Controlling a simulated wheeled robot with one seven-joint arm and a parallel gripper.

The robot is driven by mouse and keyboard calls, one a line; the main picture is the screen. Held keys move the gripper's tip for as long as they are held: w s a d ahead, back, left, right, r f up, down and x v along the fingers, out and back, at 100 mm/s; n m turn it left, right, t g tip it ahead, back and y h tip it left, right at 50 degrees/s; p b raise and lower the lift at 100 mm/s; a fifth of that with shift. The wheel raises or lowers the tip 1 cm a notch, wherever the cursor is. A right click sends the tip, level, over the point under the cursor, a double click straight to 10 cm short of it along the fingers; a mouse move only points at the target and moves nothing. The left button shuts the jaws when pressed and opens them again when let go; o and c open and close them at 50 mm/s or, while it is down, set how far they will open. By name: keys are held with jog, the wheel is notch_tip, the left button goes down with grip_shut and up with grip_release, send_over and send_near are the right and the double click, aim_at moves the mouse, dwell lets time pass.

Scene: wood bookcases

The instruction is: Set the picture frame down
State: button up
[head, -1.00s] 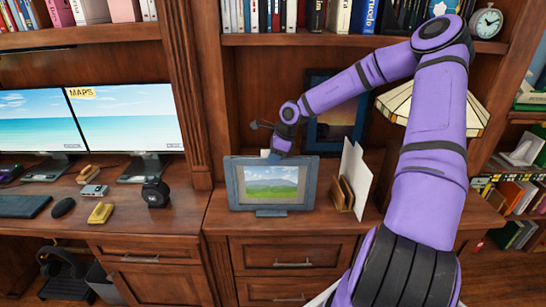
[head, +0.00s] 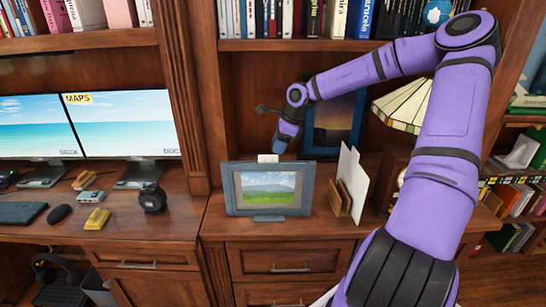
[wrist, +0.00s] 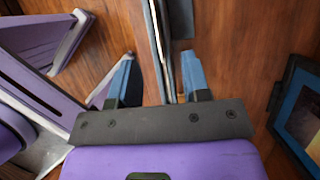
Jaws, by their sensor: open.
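The picture frame (head: 268,190), grey-blue around a green landscape, stands upright on the wooden cabinet top in the head view. My gripper (head: 268,158) is just above its top edge, pointing down. In the wrist view my gripper (wrist: 158,82) is open, with one blue fingertip on each side of the thin edge of the picture frame (wrist: 158,35). Neither finger appears to press on it. The head view does not show the fingertips clearly.
A wooden holder (head: 341,200) with white sheets stands close to the right of the frame. A dark-framed picture (head: 335,122) and a lamp (head: 403,105) are behind. The cabinet top has bare room in front.

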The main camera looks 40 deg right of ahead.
jog(key=w+a+r+n+t+h, duration=0.45)
jog(key=a+r+n, duration=0.3)
jog(key=r, duration=0.25)
jog(key=s+a+r+n+t+y, duration=0.2)
jog(key=s+a+r+n, duration=0.7)
jog(key=a, duration=0.4)
jog(key=s+a+r+n+g, duration=0.1)
jog(key=s+r+n, duration=0.15)
jog(key=s, duration=0.45)
jog(key=s+a+r+n+g, duration=0.15)
jog(key=s+n, duration=0.25)
jog(key=s, duration=0.4)
jog(key=s+d+n+g+h, duration=0.1)
jog(key=s+d, duration=0.4)
jog(key=s, duration=0.8)
jog(key=shift+s+r+n, duration=0.15)
jog(key=shift+r+n, duration=0.25)
jog(key=shift+r, duration=0.05)
